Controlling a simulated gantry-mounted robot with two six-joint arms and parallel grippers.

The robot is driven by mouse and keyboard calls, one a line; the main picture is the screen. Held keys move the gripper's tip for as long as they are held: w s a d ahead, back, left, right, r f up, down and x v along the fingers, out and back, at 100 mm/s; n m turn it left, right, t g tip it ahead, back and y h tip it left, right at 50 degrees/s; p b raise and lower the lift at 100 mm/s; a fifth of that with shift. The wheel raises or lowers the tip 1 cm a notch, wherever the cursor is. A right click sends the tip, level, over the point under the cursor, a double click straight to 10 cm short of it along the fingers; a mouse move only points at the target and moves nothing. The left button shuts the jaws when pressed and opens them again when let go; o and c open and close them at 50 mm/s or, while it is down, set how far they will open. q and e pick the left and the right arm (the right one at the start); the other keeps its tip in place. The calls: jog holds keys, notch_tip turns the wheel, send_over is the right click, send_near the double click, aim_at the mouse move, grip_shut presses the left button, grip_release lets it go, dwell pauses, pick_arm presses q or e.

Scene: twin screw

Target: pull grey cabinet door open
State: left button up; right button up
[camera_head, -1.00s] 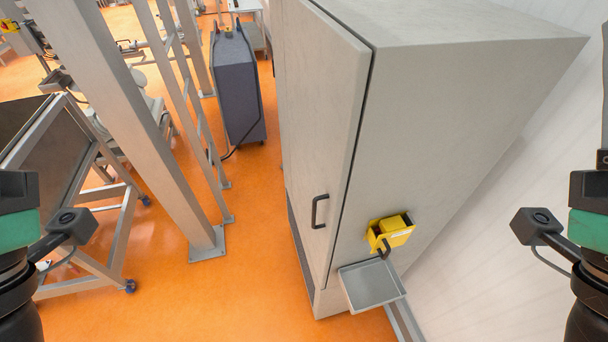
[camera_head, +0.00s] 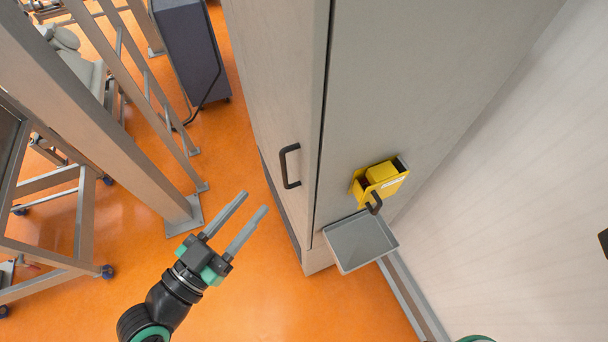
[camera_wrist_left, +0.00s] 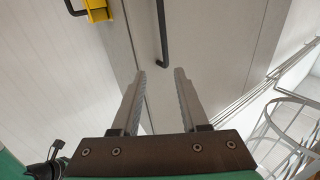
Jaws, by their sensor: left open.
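The tall grey cabinet (camera_head: 440,90) stands in the middle of the head view. Its door (camera_head: 275,90) is on the left face and looks closed, with a dark seam along its edge. The black bar handle (camera_head: 285,166) sits low on the door. It also shows in the left wrist view (camera_wrist_left: 162,40), beyond the fingertips. My left gripper (camera_head: 255,202) is open and empty, left of and below the handle in the head view, apart from it. In the left wrist view its fingers (camera_wrist_left: 159,72) point toward the door. My right gripper is not in view.
A yellow box (camera_head: 382,178) with a black handle and a grey tray (camera_head: 360,242) stick out from the cabinet's side. A metal post (camera_head: 110,110) and frame stand to the left. Orange floor (camera_head: 250,300) is clear before the door.

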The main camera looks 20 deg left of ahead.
aim_at(283, 172)
pick_arm(q)
jog(key=shift+n+y, duration=0.4)
jog(key=w+f, duration=0.1)
jog(key=w, duration=0.2)
jog(key=w+d+f+p, duration=0.1)
jog(key=w, duration=0.3)
jog(key=w+d+f+p, duration=0.1)
jog(key=w, duration=0.2)
jog(key=shift+w+d, duration=0.1)
jog(key=shift+w, duration=0.05)
grip_shut()
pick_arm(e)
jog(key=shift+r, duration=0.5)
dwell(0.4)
